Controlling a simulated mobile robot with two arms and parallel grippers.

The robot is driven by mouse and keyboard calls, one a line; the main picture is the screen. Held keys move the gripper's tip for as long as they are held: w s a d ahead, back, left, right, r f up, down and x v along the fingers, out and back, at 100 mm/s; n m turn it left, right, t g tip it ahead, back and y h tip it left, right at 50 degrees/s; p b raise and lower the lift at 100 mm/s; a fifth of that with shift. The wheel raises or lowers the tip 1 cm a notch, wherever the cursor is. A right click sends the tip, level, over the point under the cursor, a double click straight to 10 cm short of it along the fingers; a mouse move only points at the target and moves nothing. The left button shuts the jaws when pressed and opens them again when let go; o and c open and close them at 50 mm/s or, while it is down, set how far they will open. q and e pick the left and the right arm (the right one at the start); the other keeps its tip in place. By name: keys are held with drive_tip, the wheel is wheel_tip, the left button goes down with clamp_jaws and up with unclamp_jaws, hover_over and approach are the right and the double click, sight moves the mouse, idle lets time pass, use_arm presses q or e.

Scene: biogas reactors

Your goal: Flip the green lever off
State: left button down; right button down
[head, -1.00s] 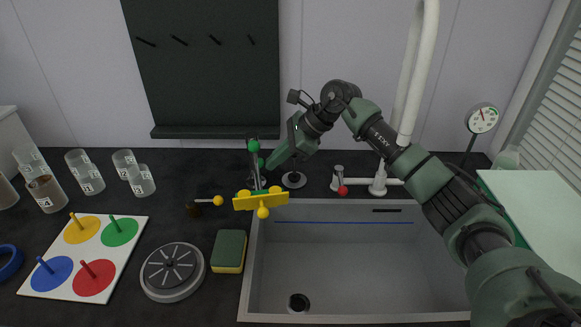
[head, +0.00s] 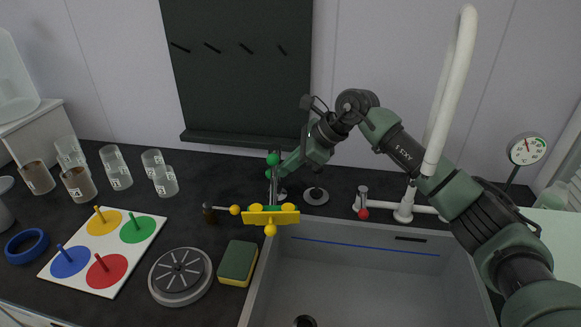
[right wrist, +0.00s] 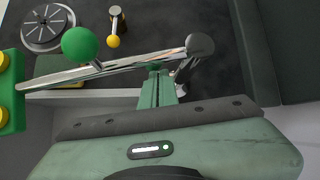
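In the right wrist view a green ball (right wrist: 80,44) sits by a long shiny metal bar (right wrist: 120,68). My right gripper (head: 284,171) is beside the upright, on its right. In the right wrist view its fingertips (right wrist: 156,74) are together, close against the bar. I cannot tell whether they touch it. My left gripper is out of view.
A short yellow-ended lever (head: 234,210) stands left of the yellow piece. A red-ended tap (head: 362,212) and white pipe (head: 404,214) stand to the right. The sink (head: 365,270) is in front. A sponge (head: 238,263) and round disc (head: 180,276) lie left of it.

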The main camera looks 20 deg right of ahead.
drive_tip(key=shift+a+r, duration=0.2)
drive_tip(key=shift+a, duration=0.15)
drive_tip(key=b+v, duration=0.1)
drive_tip(key=v, duration=0.7)
drive_tip(key=shift+d+f, duration=0.2)
